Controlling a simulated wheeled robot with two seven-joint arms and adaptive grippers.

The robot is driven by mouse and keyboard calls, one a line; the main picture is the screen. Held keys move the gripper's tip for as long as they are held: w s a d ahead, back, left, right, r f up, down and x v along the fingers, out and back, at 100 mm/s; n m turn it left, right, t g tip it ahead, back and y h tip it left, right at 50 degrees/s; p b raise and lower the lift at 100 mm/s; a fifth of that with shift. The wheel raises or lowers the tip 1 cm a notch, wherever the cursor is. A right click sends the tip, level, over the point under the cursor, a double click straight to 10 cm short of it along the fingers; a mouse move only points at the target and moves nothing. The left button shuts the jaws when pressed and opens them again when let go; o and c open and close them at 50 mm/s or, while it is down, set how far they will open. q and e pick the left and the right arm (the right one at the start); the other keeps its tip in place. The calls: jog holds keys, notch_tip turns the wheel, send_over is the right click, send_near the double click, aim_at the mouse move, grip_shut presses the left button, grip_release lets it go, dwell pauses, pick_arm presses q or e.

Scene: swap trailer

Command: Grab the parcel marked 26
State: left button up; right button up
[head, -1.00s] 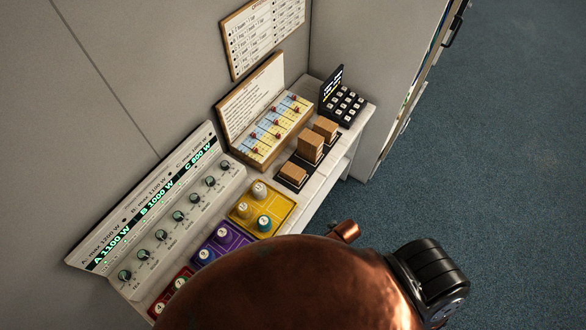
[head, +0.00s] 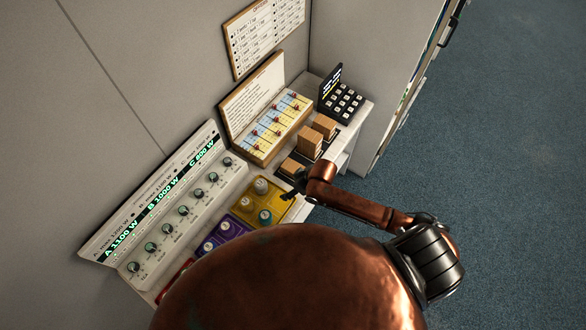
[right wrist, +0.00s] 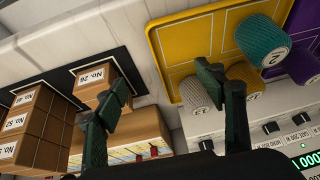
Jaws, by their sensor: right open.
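The parcel marked 26 (right wrist: 93,92) is a small brown box on a black mat, at the left in the right wrist view, its label "No. 26" facing the camera. In the head view it is the nearest brown box (head: 291,166), just beyond my right gripper (head: 291,187). In the right wrist view my right gripper (right wrist: 164,82) is open and empty. Its left finger overlaps the parcel in the picture; I cannot tell whether they touch. The gap between the fingers lies over the pale shelf and the yellow tray's edge. My left gripper is not in view.
Taller brown parcels (head: 309,143) stand beyond it, near a black keypad (head: 344,101). A yellow tray (head: 246,215) with several knobbed pots is close to my gripper. A white dial panel (head: 165,215) and a slider board (head: 270,128) line the wall.

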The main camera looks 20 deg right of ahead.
notch_tip(320, 180, up, 2)
send_over(294, 167)
jog(key=s+d, duration=0.2)
jog(key=s, duration=0.1)
jog(key=shift+a+h+p, duration=0.1)
jog(key=shift+h+p, duration=0.2)
jog(key=shift+h, duration=0.1)
jog(key=shift+w+f+g, duration=0.15)
jog(key=shift+w+g, duration=0.05)
jog(key=shift+g, duration=0.1)
jog(key=x, duration=0.4)
jog(key=p+x, duration=0.1)
jog(key=x, duration=0.1)
jog(key=shift+w+a+f, duration=0.1)
jog(key=shift+w+a, duration=0.3)
jog(key=shift+w, duration=0.1)
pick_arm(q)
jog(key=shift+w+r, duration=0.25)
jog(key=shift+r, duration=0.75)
pick_arm(e)
jog(key=shift+f, duration=0.25)
jog(key=shift+f, duration=0.25)
jog(key=shift+c, duration=0.5)
jog(key=c, duration=1.2)
jog(key=shift+r, duration=0.1)
jog(key=shift+c, duration=0.2)
